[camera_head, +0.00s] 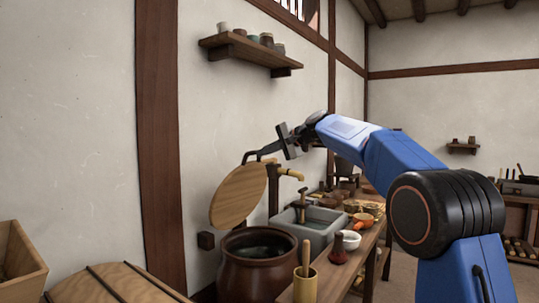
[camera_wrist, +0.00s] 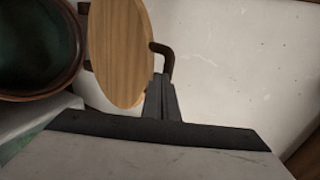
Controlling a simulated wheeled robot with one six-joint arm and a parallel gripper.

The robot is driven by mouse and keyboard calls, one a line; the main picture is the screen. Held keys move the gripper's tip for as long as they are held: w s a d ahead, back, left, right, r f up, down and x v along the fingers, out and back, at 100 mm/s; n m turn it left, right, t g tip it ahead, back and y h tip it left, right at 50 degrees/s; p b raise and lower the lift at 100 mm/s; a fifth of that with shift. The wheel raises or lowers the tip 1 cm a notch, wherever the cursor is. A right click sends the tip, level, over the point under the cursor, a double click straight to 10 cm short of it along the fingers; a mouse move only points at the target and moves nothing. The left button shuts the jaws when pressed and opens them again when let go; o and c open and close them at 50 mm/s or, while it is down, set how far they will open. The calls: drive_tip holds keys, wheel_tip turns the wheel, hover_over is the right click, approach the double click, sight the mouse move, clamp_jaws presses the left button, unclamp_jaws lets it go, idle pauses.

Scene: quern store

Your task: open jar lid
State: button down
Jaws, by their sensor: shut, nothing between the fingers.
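The brown jar (camera_head: 258,270) stands low in the middle of the head view, its round mouth uncovered and dark inside. It also shows at the left edge of the wrist view (camera_wrist: 70,35). The round wooden lid (camera_head: 238,196) is tilted up steeply above the jar's back left rim. The wrist view shows the lid's face (camera_wrist: 122,50) and a dark bent handle (camera_wrist: 168,62) at its edge. My gripper (camera_head: 262,153) is at the lid's upper edge, by the handle. Its fingers (camera_wrist: 161,82) are shut with nothing between them. I cannot tell whether they touch the handle.
A grey stone sink (camera_head: 310,228) with a brass tap (camera_head: 290,174) stands right of the jar. A wall shelf (camera_head: 250,52) hangs above.

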drive_tip(key=shift+a+r, duration=0.1)
drive_tip(key=shift+a, duration=0.05)
drive_tip(key=shift+w+a+r, duration=0.45)
drive_tip(key=shift+w+a, duration=0.2)
drive_tip(key=shift+a, duration=0.2)
drive_tip(key=shift+w+a+r, duration=0.45)
drive_tip(key=shift+w+a, duration=0.2)
drive_tip(key=shift+a, duration=0.2)
drive_tip(key=shift+w+a+r, duration=0.45)
drive_tip(key=shift+w+a, duration=0.2)
drive_tip(key=shift+a, duration=0.2)
drive_tip(key=shift+s, duration=0.1)
